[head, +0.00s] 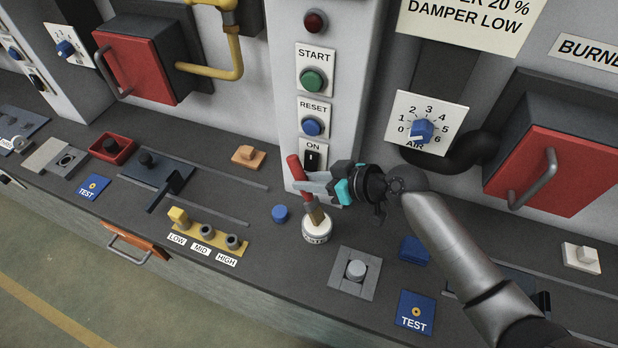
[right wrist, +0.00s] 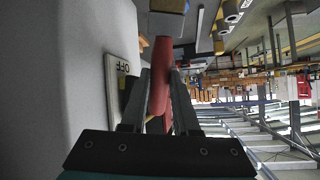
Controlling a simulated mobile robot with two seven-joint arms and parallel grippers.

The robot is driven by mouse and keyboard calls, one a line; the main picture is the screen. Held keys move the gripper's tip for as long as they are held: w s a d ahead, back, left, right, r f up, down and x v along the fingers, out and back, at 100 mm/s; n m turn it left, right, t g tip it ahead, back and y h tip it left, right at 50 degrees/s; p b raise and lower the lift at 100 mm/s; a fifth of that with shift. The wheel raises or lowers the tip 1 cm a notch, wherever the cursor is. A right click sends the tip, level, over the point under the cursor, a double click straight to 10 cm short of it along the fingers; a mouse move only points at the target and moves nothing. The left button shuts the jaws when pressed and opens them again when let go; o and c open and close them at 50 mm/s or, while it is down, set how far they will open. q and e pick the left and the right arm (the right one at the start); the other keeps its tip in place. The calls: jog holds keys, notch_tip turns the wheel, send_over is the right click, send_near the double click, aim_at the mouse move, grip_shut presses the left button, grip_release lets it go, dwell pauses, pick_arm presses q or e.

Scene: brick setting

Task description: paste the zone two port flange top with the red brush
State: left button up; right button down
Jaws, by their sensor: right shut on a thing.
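The red brush (head: 298,170) is held in my right gripper (head: 304,183), which is shut on its handle. Its tan bristle end (head: 317,214) points down at the mouth of a small white labelled pot (head: 316,232); I cannot tell how deep it dips. The red handle also shows between the fingers in the right wrist view (right wrist: 161,75). I cannot read which is zone two. My left gripper is not in view.
A blue cap (head: 280,213) sits left of the pot. The panel with START and RESET buttons (head: 312,82) rises close behind my gripper. A red door (head: 555,170) stands right.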

aim_at(294, 164)
dwell(0.7)
jog(key=shift+s+f+b, duration=0.1)
jog(key=shift+f+b, duration=0.45)
jog(key=shift+f, duration=0.1)
dwell(1.2)
notch_tip(294, 164, up, 7)
jog(key=p, duration=0.6)
jog(key=shift+r, duration=0.2)
jog(key=shift+f, duration=0.15)
dwell(0.7)
